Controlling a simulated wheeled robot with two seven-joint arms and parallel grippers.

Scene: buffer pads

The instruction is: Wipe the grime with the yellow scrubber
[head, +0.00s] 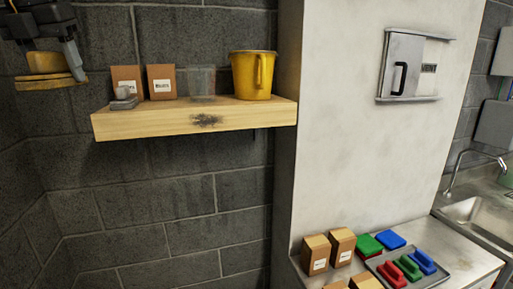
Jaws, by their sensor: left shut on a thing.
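My left gripper (50,55) is in the upper left of the head view, pointing down. It is shut on the yellow scrubber (50,82), which hangs in the air left of the wooden shelf and apart from it. A dark patch of grime (207,121) marks the front face of the shelf (140,124), right of its middle. My right gripper does not show.
On the shelf stand two brown boxes (161,82), a small grey object (124,98), a clear container (201,82) and a yellow bucket (253,75). A counter at lower right holds boxes (315,254), pads and a tray (438,281) of colored scrubbers.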

